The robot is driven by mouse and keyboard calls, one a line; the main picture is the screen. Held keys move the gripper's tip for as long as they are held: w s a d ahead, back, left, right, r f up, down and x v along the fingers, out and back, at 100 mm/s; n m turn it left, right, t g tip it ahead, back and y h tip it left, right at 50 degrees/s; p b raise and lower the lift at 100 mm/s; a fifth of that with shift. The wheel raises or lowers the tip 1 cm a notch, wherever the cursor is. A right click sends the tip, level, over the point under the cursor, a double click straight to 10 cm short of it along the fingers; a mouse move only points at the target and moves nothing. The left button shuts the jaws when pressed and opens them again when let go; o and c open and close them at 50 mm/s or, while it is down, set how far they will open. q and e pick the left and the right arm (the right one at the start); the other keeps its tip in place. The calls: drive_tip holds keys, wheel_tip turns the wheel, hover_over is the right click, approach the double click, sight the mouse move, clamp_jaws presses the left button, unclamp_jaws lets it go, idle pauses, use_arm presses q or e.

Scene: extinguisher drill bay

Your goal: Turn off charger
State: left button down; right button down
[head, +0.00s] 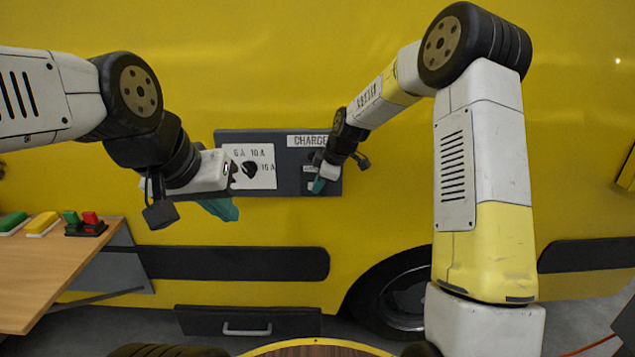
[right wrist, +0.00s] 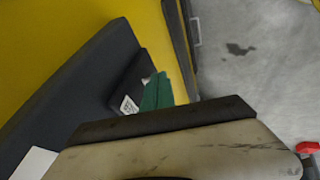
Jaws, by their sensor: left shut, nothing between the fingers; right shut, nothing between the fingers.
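The charger panel (head: 289,184) is a dark grey plate on the yellow vehicle side, with a label reading CHARGE, partly covered by my right arm. On its left a white dial plate (head: 238,153) with marks such as 6 A and 10 A carries a black knob (head: 249,170). My right gripper (head: 318,186) is shut at the panel's right part and hides what is behind it; whether it touches cannot be told. In the right wrist view its teal fingertips (right wrist: 157,92) are beside a dark block with a small label. My left gripper (head: 222,209) is shut and empty, below and left of the dial.
A wooden table (head: 55,262) at the left holds green and yellow blocks (head: 42,224) and a small box with green and red buttons (head: 86,224). A drawer with a handle (head: 247,327) is low under the vehicle. A wheel (head: 402,300) is at the lower right.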

idle(0.3)
drive_tip(key=shift+r, duration=0.8)
